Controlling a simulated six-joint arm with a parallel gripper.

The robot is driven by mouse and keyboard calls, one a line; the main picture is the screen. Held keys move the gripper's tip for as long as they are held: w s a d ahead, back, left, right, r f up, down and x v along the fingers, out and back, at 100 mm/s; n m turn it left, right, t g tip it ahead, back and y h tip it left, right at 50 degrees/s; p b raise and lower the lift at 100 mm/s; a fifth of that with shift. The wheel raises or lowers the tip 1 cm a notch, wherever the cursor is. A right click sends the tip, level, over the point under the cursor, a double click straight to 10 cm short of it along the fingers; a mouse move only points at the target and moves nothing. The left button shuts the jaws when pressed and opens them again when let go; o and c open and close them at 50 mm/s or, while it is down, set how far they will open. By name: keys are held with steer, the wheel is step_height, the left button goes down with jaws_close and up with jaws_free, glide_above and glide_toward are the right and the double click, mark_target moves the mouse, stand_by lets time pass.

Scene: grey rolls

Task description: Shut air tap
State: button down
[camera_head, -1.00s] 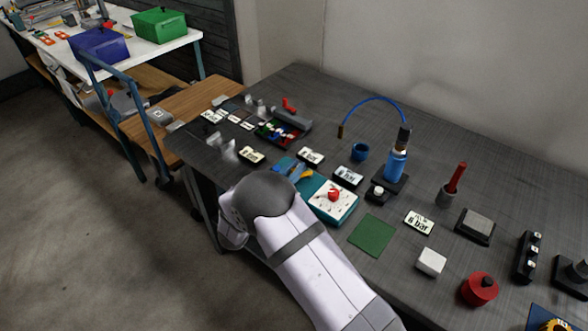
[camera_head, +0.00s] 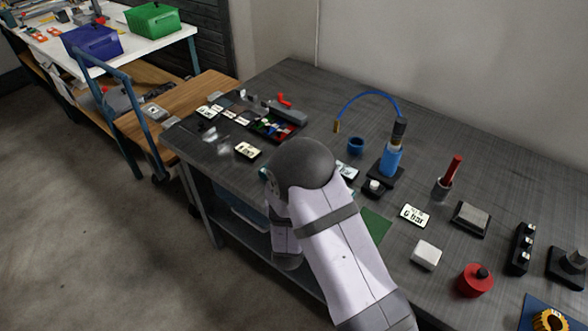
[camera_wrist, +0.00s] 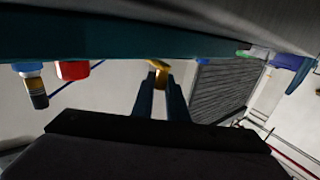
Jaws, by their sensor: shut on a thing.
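In the wrist view, the two teal fingers of my gripper (camera_wrist: 160,88) are closed around a small yellow lever (camera_wrist: 158,66), apparently the air tap's handle. The lever sits close to the edge of a long teal board (camera_wrist: 130,45). How far the lever is turned cannot be told. In the camera_head view, my arm covers the gripper, the tap and most of the board; only a teal sliver (camera_head: 263,175) shows beside the arm.
A white block (camera_head: 426,255) and a red round part (camera_head: 475,280) stand at right. The back table edge is clear.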

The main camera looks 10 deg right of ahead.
stand_by(0.4)
steer(key=c, duration=1.7)
jaws_free()
steer(key=shift+c, duration=0.2)
steer(key=s, duration=0.3)
steer(key=s+a+b, duration=0.1)
steer(key=s, duration=0.2)
steer(key=shift+s+a+b, duration=0.1)
steer(key=shift+b, duration=0.2)
steer(key=shift+s, duration=0.55)
